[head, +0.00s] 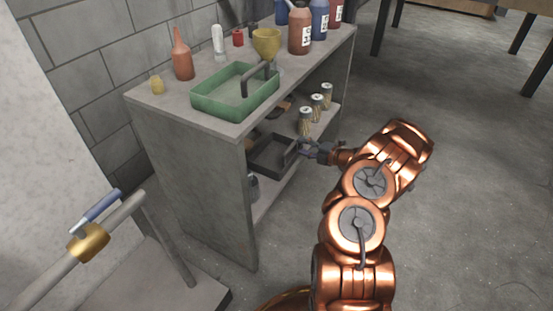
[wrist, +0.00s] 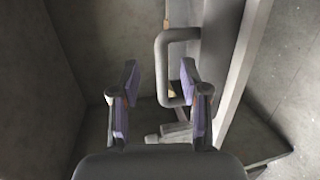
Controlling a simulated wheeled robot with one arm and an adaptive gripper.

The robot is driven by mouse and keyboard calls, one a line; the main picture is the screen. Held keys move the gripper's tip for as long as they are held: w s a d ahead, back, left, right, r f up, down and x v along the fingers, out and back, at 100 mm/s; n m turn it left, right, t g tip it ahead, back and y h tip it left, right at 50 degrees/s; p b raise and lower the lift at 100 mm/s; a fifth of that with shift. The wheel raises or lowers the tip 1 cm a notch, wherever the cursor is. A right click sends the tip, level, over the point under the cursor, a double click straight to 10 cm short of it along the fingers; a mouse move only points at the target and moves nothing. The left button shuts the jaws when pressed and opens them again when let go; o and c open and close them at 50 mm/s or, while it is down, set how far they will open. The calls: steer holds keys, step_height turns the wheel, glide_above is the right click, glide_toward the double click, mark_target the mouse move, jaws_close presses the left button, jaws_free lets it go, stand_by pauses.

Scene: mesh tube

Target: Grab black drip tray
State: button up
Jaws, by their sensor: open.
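The black drip tray (head: 268,156) lies on the lower shelf of the shelf unit, by its open side in the head view. My gripper (head: 312,151) is at the tray's right side, reaching in from the aisle. In the wrist view my gripper (wrist: 160,82) is open, with two purple-padded fingers apart. No grip on the tray shows.
The shelf unit's top (head: 160,105) is just above the tray. It bears a green tray (head: 222,112) with a dark handle, a yellow goblet (head: 266,42) and several bottles. Several small jars (head: 306,121) stand behind the black tray.

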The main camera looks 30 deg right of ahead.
mark_target(293, 144)
steer(key=b+x, duration=0.1)
steer(key=x, duration=0.1)
steer(key=b+x, duration=0.1)
steer(key=x, duration=0.1)
steer(key=shift+a+f, duration=0.1)
steer(key=shift+f, duration=0.15)
steer(key=shift+w+a, duration=0.15)
steer(key=shift+w, duration=0.3)
jaws_close()
